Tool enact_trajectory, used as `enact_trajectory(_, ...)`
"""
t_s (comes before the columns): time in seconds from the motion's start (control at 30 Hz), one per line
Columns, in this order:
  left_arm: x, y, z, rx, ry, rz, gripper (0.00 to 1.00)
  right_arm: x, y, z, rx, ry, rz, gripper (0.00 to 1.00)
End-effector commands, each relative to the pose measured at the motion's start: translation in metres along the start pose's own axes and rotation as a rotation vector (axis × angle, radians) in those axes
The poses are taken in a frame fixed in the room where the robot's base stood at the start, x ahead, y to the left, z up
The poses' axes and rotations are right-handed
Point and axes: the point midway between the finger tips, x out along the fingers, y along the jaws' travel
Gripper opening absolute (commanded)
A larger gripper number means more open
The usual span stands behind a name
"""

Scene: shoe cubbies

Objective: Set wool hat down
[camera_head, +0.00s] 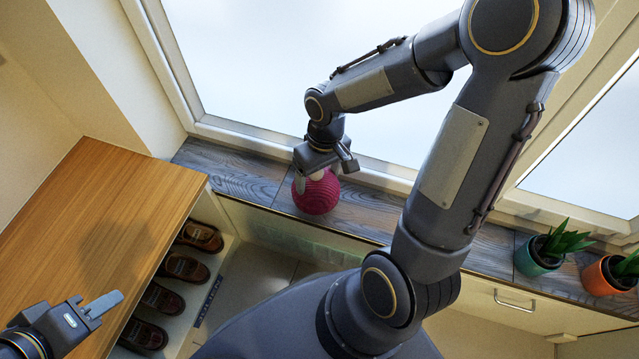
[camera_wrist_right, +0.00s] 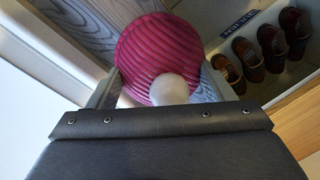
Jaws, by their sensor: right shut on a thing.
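The wool hat (camera_head: 318,195) is a ribbed, dark pink beanie with a pale pompom. In the head view it is at the grey wooden window sill (camera_head: 243,184), and I cannot tell whether it touches the sill. My right gripper (camera_head: 316,182) comes down over the hat from above and is shut on it. In the right wrist view the hat (camera_wrist_right: 160,50) sits between the two fingers, with the pompom toward the palm. My left gripper (camera_head: 90,307) is at the lower left over the wooden bench top, with nothing visible in it; its finger gap is unclear.
Several brown shoes (camera_head: 184,267) stand in the cubby below the wooden top (camera_head: 120,200). A teal plant pot (camera_head: 538,256) and an orange plant pot (camera_head: 606,275) stand on the sill at right. A large window (camera_head: 265,70) rises behind the sill.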

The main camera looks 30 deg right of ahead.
Motion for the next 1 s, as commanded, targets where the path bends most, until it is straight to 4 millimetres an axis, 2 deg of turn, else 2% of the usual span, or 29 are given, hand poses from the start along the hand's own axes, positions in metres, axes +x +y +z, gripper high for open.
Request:
enact_trajectory(0.17, 0.005, -0.003, 0.003, 0.0, 0.0, 0.0, 0.36, 0.01, 0.008, -0.006, 0.001, 0.0, 0.0, 0.39)
enact_trajectory(0.37, 0.018, -0.008, 0.009, 0.0, 0.0, 0.0, 0.36, 0.04, 0.013, -0.007, -0.001, -0.002, 0.0, 0.39)
enact_trajectory(0.73, 0.019, -0.009, 0.009, 0.0, 0.0, 0.0, 0.36, 0.043, 0.013, -0.007, 0.0, 0.001, 0.0, 0.39)
enact_trajectory(0.77, 0.018, -0.008, 0.009, 0.0, 0.0, 0.0, 0.36, 0.042, 0.013, -0.007, 0.0, 0.001, 0.0, 0.77)
enact_trajectory(0.9, 0.018, -0.008, 0.009, 0.0, 0.0, 0.0, 0.36, 0.042, 0.013, -0.007, 0.0, 0.0, 0.0, 0.95)
enact_trajectory(1.0, 0.018, -0.008, 0.009, 0.0, 0.0, 0.0, 0.36, 0.042, 0.013, -0.007, 0.0, 0.0, 0.0, 0.97)
